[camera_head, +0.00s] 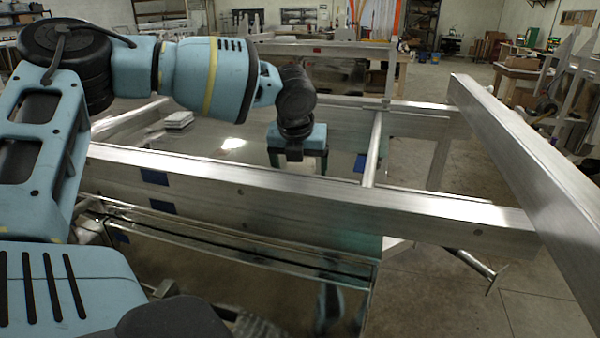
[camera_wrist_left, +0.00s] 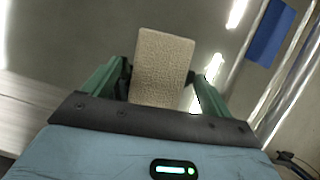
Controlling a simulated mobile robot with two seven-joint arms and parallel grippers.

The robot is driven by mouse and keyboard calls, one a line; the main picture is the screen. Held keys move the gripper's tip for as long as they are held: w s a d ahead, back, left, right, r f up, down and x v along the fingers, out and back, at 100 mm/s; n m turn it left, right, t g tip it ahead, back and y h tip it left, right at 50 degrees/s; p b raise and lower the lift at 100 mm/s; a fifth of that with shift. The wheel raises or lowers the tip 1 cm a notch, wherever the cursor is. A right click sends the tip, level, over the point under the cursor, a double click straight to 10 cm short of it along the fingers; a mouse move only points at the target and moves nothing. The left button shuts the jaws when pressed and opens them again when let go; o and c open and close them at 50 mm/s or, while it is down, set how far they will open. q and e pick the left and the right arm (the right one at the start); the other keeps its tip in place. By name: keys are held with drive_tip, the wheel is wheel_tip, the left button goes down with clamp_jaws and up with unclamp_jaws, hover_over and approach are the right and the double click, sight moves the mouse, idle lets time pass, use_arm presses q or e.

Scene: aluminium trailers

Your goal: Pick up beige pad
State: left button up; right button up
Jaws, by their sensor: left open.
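The beige pad (camera_wrist_left: 164,66) is a rounded rectangle with a grainy face. In the left wrist view it lies between and beyond the two green fingers of my left gripper (camera_head: 298,162). The gripper is open, with a finger on either side of the pad; I cannot tell whether they touch it. In the head view the gripper points down behind the long aluminium beam (camera_head: 330,200), which hides its tips and the pad. My right gripper is not in view.
An angled aluminium beam (camera_head: 530,165) runs along the right. A thin crossbar (camera_head: 373,150) stands just right of my left gripper. A white stack (camera_head: 178,119) lies on the metal surface behind the long beam. Blue patches (camera_head: 155,177) mark the beam. Open floor (camera_head: 450,310) shows at lower right.

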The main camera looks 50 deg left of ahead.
use_arm(q)
drive_tip(key=shift+f, duration=0.25)
idle(0.4)
drive_tip(key=c, duration=1.1)
drive_tip(key=shift+r, duration=0.1)
wheel_tip(320, 180, up, 28)
drive_tip(key=shift+r+p, duration=0.2)
drive_tip(key=shift+p, duration=0.6)
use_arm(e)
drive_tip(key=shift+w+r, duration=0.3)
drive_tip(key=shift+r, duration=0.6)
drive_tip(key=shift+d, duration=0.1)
use_arm(q)
drive_tip(key=o, duration=0.4)
drive_tip(key=shift+c, duration=1.5)
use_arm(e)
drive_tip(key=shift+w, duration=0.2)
